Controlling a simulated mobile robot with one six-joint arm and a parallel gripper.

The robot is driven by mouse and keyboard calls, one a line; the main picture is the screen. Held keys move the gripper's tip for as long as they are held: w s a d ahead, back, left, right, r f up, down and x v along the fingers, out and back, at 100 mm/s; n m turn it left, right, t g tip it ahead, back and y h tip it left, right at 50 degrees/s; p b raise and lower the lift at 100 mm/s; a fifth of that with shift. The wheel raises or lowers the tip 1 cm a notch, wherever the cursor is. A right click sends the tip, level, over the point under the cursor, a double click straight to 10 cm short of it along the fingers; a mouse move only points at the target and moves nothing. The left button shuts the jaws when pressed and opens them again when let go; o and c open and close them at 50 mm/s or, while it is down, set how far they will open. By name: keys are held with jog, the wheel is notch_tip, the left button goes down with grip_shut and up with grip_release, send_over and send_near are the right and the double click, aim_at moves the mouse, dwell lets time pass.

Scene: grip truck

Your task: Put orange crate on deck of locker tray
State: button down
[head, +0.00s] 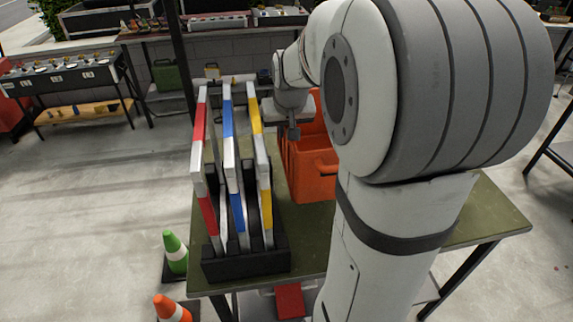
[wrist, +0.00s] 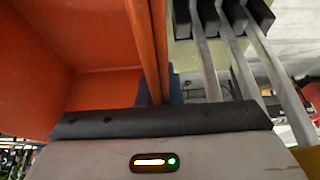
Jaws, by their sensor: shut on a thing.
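The orange crate (head: 312,168) stands upright or nearly so over the olive-green table, behind and right of a rack of striped boards. It is partly hidden by my arm. My gripper (head: 293,132) is at the crate's left rim, pointing down, and is shut on the crate's wall. In the wrist view the orange crate (wrist: 60,60) fills the left side, and its wall runs down to the dark pad of my gripper (wrist: 160,112). I cannot tell whether the crate touches the table. I cannot make out a locker tray for sure.
A black rack (head: 245,262) holds red, blue and yellow striped boards close left of my gripper. The olive-green table (head: 487,215) has bare room at right. A green cone (head: 175,250) and an orange cone (head: 170,309) stand on the floor. Benches line the back.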

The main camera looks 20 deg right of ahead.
aim_at(286, 167)
notch_tip(286, 167, down, 12)
jog(key=shift+f, duration=0.15)
dwell(0.3)
jog(key=shift+f, duration=0.15)
jog(key=c, duration=2)
grip_release()
jog(key=o, duration=0.4)
